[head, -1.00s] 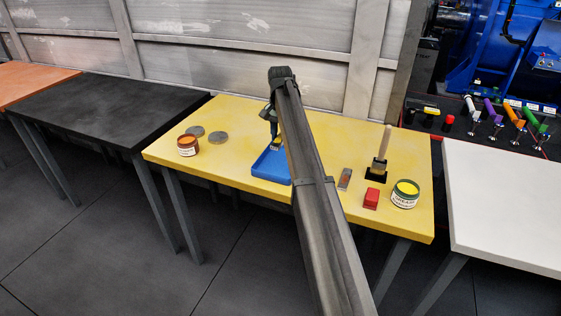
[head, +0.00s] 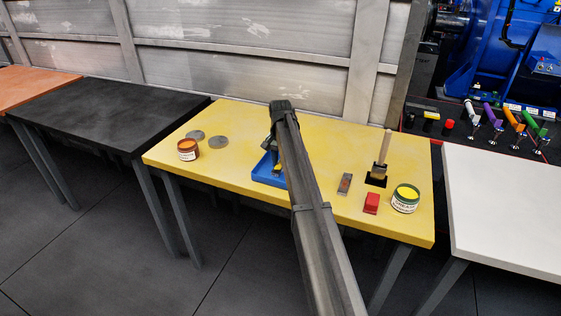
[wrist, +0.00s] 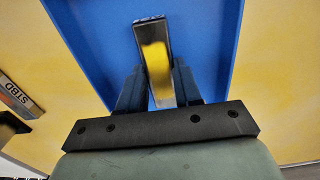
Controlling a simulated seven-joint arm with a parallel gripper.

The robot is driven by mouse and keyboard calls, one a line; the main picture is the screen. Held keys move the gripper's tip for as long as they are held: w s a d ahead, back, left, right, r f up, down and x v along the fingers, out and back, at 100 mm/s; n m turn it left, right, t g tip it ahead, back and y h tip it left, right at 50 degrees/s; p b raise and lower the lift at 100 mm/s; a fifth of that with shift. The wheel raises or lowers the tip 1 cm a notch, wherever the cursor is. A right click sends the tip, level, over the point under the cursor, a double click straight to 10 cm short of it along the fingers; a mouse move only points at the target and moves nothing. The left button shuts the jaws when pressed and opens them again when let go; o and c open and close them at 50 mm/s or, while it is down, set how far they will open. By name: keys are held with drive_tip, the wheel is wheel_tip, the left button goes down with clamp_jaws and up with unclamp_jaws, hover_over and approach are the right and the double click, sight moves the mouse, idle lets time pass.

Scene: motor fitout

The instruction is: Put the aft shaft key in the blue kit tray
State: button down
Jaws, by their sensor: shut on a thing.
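A bar-shaped metal key (wrist: 153,55) with a yellowish shine is gripped in the wrist view; no marking that names it is readable. My gripper (wrist: 158,88) is shut on it, one finger on each side. The blue kit tray (wrist: 95,40) lies beneath the key, and its floor fills the middle of the wrist view. In the head view my gripper (head: 277,171) is low at the tray (head: 261,172), whose right part my arm hides. I cannot tell whether the key touches the tray floor.
A "STBD" label (wrist: 20,98) shows in the wrist view.

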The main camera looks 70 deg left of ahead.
sight(280, 164)
drive_tip(key=shift+f, duration=0.1)
drive_tip(key=c, duration=0.8)
unclamp_jaws()
wheel_tip(280, 164, up, 12)
drive_tip(key=shift+r, duration=0.15)
idle(0.4)
